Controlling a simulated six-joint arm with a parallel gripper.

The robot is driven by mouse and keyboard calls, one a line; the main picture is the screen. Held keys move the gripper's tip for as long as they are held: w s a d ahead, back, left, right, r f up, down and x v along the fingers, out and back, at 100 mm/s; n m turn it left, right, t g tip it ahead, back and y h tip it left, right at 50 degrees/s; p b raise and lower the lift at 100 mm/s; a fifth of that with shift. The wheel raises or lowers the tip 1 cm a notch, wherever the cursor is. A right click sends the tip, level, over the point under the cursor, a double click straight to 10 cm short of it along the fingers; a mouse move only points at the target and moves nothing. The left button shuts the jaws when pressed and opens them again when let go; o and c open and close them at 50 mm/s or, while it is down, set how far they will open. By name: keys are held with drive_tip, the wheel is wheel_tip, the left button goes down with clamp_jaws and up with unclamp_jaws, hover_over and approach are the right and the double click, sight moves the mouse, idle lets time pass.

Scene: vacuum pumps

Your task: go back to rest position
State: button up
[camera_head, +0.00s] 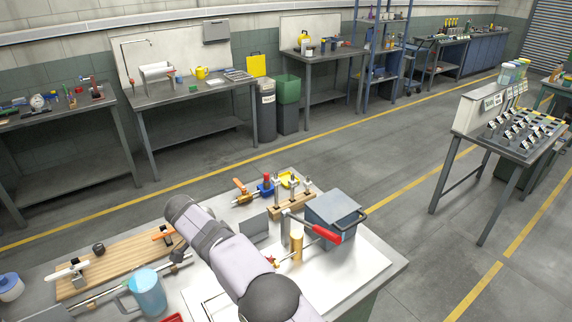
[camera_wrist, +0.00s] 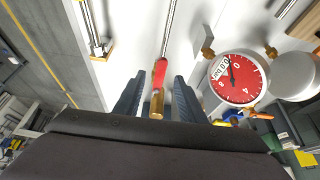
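In the wrist view, the two dark fingers of my gripper (camera_wrist: 158,98) stand apart. A red handle with a brass-coloured end (camera_wrist: 160,75) shows between them, narrower than the gap. I cannot tell how far beyond the fingertips it lies; no finger visibly touches it. In the head view, my arm reaches over the workbench (camera_head: 375,270), and my gripper cannot be made out there.
A red dial gauge (camera_wrist: 238,79) is close right of the fingers. On the bench are a blue-grey box (camera_head: 333,210), a red lever handle (camera_head: 327,233), a wooden board (camera_head: 125,262) and a blue jug (camera_head: 148,292).

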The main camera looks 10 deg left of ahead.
drive_tip(key=s+d+r+n+g+y+b, duration=0.1)
drive_tip(key=d+r+n+g, duration=0.15)
drive_tip(key=d, duration=0.95)
drive_tip(key=s+d+r+n+g+y, duration=0.1)
drive_tip(key=s+d+n, duration=0.15)
drive_tip(key=d, duration=1.05)
drive_tip(key=s+d+f+n, duration=0.2)
drive_tip(key=s+d, duration=0.4)
drive_tip(key=s, duration=0.3)
drive_tip(key=s+d+f+n+y+b, duration=0.1)
drive_tip(key=s+d+f, duration=0.1)
drive_tip(key=s+d, duration=0.5)
drive_tip(key=s, duration=0.2)
drive_tip(key=shift+s+d+f+n+y, duration=0.25)
drive_tip(key=shift+s+f+n+y, duration=0.05)
drive_tip(key=shift+s+f+n, duration=0.1)
